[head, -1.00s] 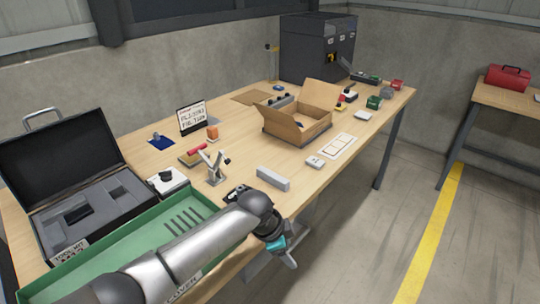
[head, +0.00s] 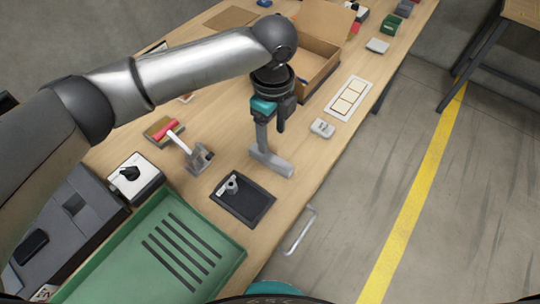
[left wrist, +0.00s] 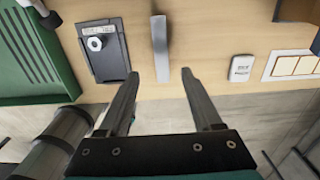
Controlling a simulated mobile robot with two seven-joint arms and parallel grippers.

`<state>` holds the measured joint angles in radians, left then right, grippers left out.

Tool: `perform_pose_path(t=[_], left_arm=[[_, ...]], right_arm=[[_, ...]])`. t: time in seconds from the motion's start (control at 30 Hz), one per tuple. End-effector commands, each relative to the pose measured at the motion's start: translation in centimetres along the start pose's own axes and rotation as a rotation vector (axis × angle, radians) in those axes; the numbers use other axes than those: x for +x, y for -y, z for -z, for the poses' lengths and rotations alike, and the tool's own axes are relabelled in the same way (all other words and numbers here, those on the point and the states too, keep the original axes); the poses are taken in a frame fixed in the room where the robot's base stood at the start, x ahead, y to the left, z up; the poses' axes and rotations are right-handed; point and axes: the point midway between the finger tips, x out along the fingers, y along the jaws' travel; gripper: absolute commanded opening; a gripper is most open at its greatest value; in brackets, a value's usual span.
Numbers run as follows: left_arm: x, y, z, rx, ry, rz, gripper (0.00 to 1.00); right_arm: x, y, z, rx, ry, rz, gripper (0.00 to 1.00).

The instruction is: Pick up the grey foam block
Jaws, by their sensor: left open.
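The grey foam block (head: 278,165) is a long, light grey bar lying on the wooden table near its front edge. My left gripper (head: 271,138) is open and points down over the block, hiding part of it in the head view. In the left wrist view the block (left wrist: 160,45) lies lengthwise, with its near end in line with the gap between the two fingertips (left wrist: 160,76). The fingers are apart on either side of that line and hold nothing. I cannot tell how far above the block they are. My right gripper is not in view.
A black tray (head: 258,206) with a small grey part lies left of the block, beside a green tray (head: 120,262). A cardboard box (head: 318,68) stands behind.

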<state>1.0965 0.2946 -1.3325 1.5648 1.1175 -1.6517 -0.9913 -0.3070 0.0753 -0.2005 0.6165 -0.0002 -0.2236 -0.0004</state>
Motion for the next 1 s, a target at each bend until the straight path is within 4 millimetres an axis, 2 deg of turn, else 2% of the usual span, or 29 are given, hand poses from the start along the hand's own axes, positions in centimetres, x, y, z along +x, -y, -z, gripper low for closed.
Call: perform_pose_path(t=[0.03,0.2,0.43,0.7,1.0], left_arm=[[1.4,-0.1,0.0,-0.002,0.000,-0.003,0.66],[4.1,0.0,0.0,-0.001,-0.001,-0.001,0.66],[5.6,0.1,-0.1,-0.002,0.001,0.001,0.66],[9.5,0.0,-0.3,-0.001,-0.001,0.000,0.66],[10.2,0.0,-0.3,-0.001,0.000,0.002,0.66]], right_arm=[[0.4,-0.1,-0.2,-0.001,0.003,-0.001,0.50],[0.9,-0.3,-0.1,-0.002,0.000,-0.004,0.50],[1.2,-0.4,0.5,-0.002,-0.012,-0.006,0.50],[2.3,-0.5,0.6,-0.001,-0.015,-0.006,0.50],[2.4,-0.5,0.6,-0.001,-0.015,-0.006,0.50]])
